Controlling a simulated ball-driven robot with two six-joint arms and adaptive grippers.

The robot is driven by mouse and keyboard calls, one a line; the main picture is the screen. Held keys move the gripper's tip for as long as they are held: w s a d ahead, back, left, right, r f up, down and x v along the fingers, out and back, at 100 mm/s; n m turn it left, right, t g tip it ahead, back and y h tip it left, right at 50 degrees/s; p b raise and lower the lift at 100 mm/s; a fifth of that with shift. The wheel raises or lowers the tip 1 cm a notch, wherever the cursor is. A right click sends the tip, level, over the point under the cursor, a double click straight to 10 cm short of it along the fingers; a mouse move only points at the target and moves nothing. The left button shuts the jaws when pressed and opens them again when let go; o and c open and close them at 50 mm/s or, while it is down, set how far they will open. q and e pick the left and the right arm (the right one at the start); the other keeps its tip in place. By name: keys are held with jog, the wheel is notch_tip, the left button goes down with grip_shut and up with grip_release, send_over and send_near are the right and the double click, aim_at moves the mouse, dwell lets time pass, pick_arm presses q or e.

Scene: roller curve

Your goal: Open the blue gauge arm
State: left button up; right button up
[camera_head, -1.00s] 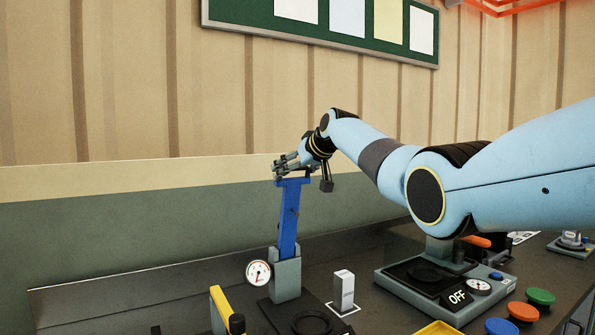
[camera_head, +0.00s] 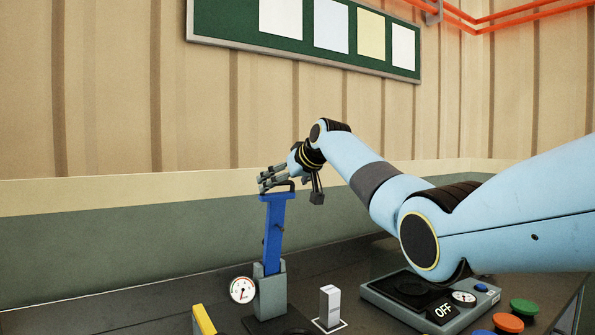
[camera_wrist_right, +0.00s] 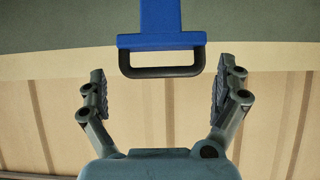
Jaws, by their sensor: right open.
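The blue gauge arm (camera_head: 273,236) stands nearly upright in a grey bracket (camera_head: 270,290), with a round dial gauge (camera_head: 242,289) beside the bracket's left side. A black loop handle is fixed across its top. In the right wrist view, the handle (camera_wrist_right: 160,71) and the blue crosspiece (camera_wrist_right: 160,41) show at top centre. My right gripper (camera_head: 268,182) is at the top of the gauge arm. In the wrist view my right gripper (camera_wrist_right: 168,92) is open, its fingers to either side of the handle with gaps. My left gripper is not in view.
A white switch block (camera_head: 330,305) stands right of the bracket. A yellow bar (camera_head: 203,320) is at lower left. A wall stands behind the bench.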

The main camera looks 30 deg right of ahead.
jog(key=v, duration=0.9)
jog(key=shift+s, duration=0.15)
